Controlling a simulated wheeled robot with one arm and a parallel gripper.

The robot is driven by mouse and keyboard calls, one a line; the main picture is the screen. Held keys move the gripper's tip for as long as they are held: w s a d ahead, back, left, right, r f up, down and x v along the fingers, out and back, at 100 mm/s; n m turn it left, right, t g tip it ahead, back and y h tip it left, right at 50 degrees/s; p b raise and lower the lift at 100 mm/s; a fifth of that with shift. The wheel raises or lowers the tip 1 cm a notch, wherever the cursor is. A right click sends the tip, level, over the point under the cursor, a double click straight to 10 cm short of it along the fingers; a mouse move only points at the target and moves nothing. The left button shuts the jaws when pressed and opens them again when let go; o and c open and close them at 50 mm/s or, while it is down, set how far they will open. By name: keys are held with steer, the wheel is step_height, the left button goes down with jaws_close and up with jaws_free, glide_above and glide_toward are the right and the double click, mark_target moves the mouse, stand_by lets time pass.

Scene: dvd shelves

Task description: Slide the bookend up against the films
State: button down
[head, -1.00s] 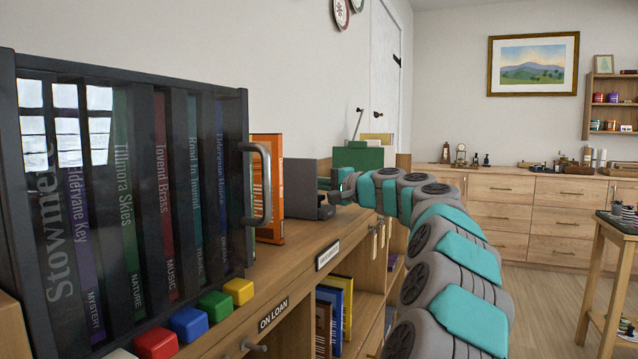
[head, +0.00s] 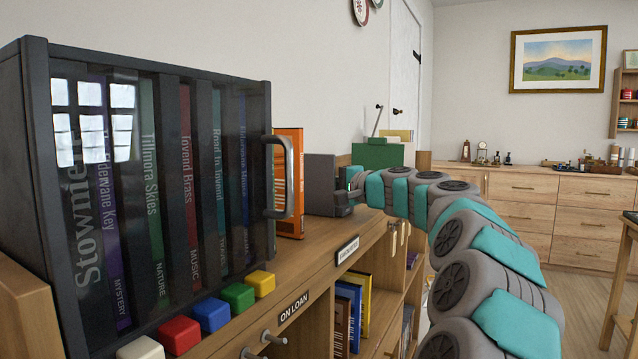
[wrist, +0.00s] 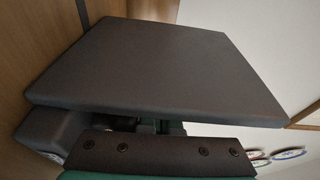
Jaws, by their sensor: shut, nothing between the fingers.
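The bookend (head: 319,184) is a dark grey upright piece on the wooden shelf top in the head view, just right of an orange film case (head: 289,182). Whether the two touch cannot be told from this angle. My gripper (head: 347,195) is shut at the right side of the bookend, low down, with nothing held. In the wrist view the bookend's broad grey plate (wrist: 160,75) fills the middle, and the dark edge of my gripper (wrist: 160,152) lies right below it. Contact between gripper and bookend is not clear. Any other films beside the orange one are hidden.
A dark glass-fronted cabinet (head: 150,110) with a handle (head: 287,178) holds several films at the left. Coloured blocks (head: 211,313) line the shelf front (head: 300,262). A green box (head: 377,154) stands beyond my gripper.

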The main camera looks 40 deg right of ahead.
steer(key=s+a, duration=0.1)
steer(key=a, duration=0.2)
steer(key=s+a+b, duration=0.1)
steer(key=a, duration=0.3)
steer(key=s+a, duration=0.2)
steer(key=a, duration=0.1)
steer(key=shift+s+a+b, duration=0.1)
steer(key=shift+a+b, duration=0.2)
steer(key=shift+b, duration=0.05)
steer(key=shift+d, duration=0.15)
